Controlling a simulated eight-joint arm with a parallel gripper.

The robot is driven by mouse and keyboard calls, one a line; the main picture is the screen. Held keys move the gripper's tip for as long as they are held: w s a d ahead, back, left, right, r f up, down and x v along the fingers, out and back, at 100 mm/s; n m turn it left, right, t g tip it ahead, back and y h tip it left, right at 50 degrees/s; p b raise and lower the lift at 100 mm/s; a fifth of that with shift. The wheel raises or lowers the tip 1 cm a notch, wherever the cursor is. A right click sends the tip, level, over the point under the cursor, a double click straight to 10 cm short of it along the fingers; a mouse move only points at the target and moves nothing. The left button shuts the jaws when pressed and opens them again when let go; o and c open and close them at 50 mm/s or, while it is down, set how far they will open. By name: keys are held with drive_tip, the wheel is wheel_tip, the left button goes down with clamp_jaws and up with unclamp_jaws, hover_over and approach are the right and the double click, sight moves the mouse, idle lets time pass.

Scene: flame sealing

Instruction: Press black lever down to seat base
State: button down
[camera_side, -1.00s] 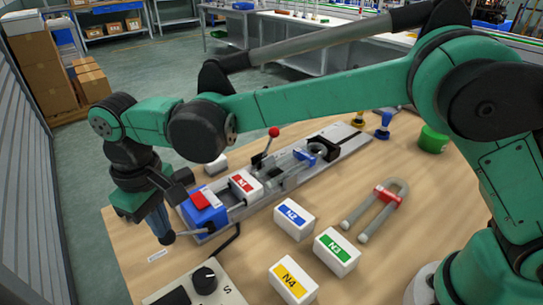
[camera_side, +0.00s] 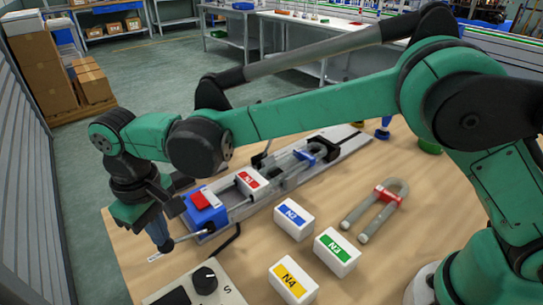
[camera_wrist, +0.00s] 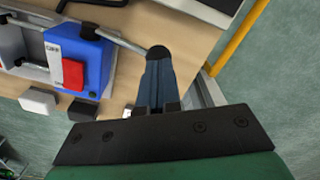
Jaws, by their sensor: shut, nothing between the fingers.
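The black lever is a grey rod (camera_side: 187,238) with a black knob (camera_side: 166,246), reaching out from the blue box with a red switch (camera_side: 205,214). My gripper (camera_side: 160,238) is shut and points down at the knob, near the table's left edge. In the wrist view the knob (camera_wrist: 158,53) sits right at the tips of my closed fingers (camera_wrist: 159,82). They look in contact, but the exact contact is hard to see. The base, a long grey rail fixture (camera_side: 335,155), carries the box and a white N1 block (camera_side: 249,180); my arm hides part of it.
White blocks N2 (camera_side: 294,219), N3 (camera_side: 337,252) and N4 (camera_side: 292,279) stand on the wooden table. A U-shaped grey piece with a red band (camera_side: 385,196) lies right of them. A control box with a black dial (camera_side: 204,281) is at the front.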

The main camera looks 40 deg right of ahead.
drive_tip(key=shift+a+f, duration=0.1)
drive_tip(key=shift+f, duration=0.8)
drive_tip(key=shift+r, duration=0.1)
idle(0.4)
wheel_tip(320, 180, up, 9)
drive_tip(key=d, duration=0.1)
drive_tip(key=shift+d, duration=0.25)
idle(0.8)
drive_tip(key=d+r+m+t, duration=0.2)
drive_tip(key=d+r, duration=0.1)
drive_tip(key=d, duration=0.6)
drive_tip(key=s+d+f+m+t, duration=0.2)
drive_tip(key=s+d, duration=0.2)
drive_tip(key=d, duration=0.4)
drive_tip(key=s+d+f+m+t, duration=0.2)
drive_tip(key=s+d+t, duration=0.1)
drive_tip(key=d, duration=0.6)
drive_tip(key=shift+s, duration=0.7)
